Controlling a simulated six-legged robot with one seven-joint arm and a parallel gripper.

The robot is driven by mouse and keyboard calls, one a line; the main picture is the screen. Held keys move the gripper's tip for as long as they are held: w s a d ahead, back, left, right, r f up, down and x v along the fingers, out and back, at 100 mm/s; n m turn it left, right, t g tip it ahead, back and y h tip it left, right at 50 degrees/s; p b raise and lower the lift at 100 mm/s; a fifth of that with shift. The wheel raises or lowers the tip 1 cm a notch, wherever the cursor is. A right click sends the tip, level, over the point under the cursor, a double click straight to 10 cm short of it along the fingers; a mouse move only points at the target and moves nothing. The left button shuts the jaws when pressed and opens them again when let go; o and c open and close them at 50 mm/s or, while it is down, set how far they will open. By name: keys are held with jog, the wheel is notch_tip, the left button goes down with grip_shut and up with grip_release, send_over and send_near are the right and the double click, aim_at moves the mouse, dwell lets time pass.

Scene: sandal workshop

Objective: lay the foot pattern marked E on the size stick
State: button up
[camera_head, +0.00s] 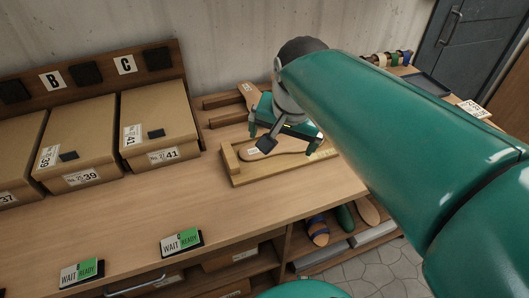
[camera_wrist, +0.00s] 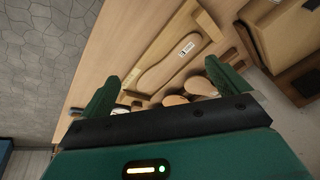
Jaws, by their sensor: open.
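A tan foot-shaped pattern (camera_head: 285,146) with a small white label lies flat on the wooden size stick (camera_head: 240,178), which has a raised end block at its left. The label is too small to read as E. In the wrist view the pattern (camera_wrist: 160,72) lies lengthwise along the size stick (camera_wrist: 210,22), its labelled end near the block. My gripper (camera_head: 284,138) is over the pattern in the head view, its fingers apart. In the wrist view my gripper (camera_wrist: 163,86) has nothing between its fingers. Part of the stick is hidden behind my arm.
Other patterns (camera_head: 249,92) lie on a wooden rack behind the stick; several ends show in the wrist view (camera_wrist: 200,86). Cardboard boxes (camera_head: 158,125) stand at the left. Two WAIT/READY signs (camera_head: 181,243) lie near the front edge. The bench between is clear.

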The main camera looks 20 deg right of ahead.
jog(key=s+a+f+n+t, duration=0.1)
jog(key=s+a+f+n, duration=0.2)
jog(key=s+n, duration=0.4)
jog(key=shift+a+n+t, duration=0.3)
jog(key=shift+a+t, duration=0.1)
jog(key=shift+a, duration=0.2)
